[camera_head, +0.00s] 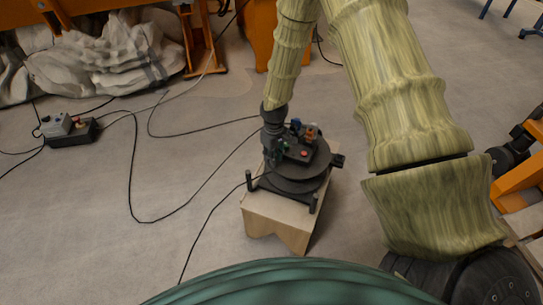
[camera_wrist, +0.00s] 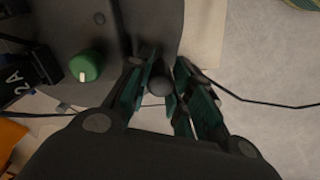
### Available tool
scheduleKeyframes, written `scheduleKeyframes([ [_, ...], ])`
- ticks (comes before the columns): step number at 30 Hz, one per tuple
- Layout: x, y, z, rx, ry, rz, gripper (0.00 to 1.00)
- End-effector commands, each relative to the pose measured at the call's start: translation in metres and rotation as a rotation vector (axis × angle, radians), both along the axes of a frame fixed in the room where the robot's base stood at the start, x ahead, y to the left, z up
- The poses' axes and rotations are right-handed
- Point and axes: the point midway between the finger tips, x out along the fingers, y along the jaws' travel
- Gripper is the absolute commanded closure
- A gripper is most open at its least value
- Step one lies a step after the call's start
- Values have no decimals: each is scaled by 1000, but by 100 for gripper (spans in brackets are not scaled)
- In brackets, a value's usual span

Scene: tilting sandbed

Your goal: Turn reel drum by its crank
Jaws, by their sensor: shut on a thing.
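The reel drum (camera_head: 298,183) is a dark round disc lying flat on a light wooden stand (camera_head: 277,217) in the head view. A dark box with coloured buttons (camera_head: 304,154) sits on top of it. My gripper (camera_head: 271,158) reaches down from above at the drum's left side. In the wrist view my gripper (camera_wrist: 163,88) has its teal-dark fingers closed around a small round black knob (camera_wrist: 160,86), which looks like the crank's handle. The crank's arm is mostly hidden by the fingers. A green knob (camera_wrist: 86,66) with a white mark is left of the fingers.
Black cables (camera_head: 133,175) run over the grey floor left of the stand. A small grey and black power box (camera_head: 70,130) lies at the left. Crumpled white sheeting (camera_head: 110,58) and orange frames (camera_head: 203,45) stand behind. Floor around the stand is mostly clear.

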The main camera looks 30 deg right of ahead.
Motion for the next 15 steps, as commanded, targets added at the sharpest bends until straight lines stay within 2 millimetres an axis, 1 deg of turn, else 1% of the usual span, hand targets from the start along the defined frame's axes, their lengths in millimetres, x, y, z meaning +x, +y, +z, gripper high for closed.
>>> scheduleKeyframes([
  [3, 0, -1, 0, -1, 1, 0, 100],
  [4, 0, -1, 0, -1, 1, 0, 73],
  [7, 0, 0, 0, -1, 0, 1, 55],
  [15, 0, 0, 0, -1, 0, 2, 55],
])
